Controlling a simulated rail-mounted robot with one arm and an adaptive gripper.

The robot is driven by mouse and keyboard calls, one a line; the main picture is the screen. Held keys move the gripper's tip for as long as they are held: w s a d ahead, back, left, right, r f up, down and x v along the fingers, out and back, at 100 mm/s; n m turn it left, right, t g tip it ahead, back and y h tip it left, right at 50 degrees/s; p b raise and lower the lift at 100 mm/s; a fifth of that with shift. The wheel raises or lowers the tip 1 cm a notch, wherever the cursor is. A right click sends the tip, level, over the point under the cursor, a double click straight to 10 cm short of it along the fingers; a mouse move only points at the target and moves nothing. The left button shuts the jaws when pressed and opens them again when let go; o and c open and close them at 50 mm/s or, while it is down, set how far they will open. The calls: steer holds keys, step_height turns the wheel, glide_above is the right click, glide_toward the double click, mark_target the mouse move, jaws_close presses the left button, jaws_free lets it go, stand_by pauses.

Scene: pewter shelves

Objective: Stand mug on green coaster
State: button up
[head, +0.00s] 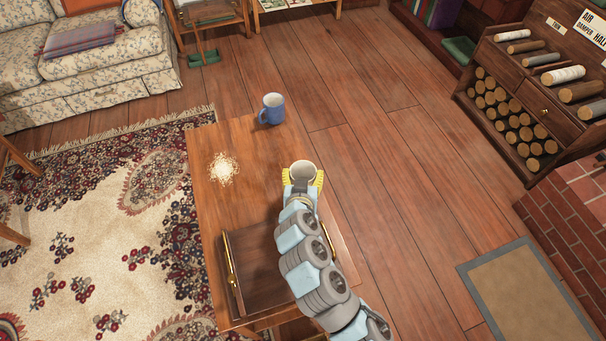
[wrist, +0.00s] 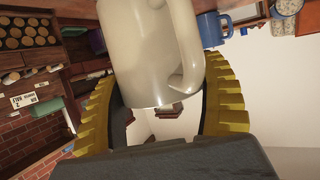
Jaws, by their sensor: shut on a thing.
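A white mug (head: 302,169) is held between the yellow-padded fingers of my gripper (head: 303,179), above the right side of the wooden table (head: 250,206). In the wrist view the white mug (wrist: 150,60) fills the space between the fingers, its handle on the right. A blue mug (head: 271,110) stands upright at the table's far right corner, apart from my gripper; it also shows in the wrist view (wrist: 211,29). I cannot make out a green coaster; my arm hides part of the table.
A dark wooden piece with a brass-coloured bar (head: 246,266) is at the near end beside my arm. Wooden floor (head: 380,150) is clear to the right; a log shelf (head: 545,100) stands beyond.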

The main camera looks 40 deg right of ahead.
steer(key=shift+f+b, duration=0.35)
steer(key=shift+f, duration=0.2)
stand_by(0.4)
steer(key=o, duration=1.2)
steer(key=shift+o, duration=0.2)
steer(key=v, duration=0.7)
steer(key=shift+a, duration=0.2)
steer(key=shift+r, duration=0.15)
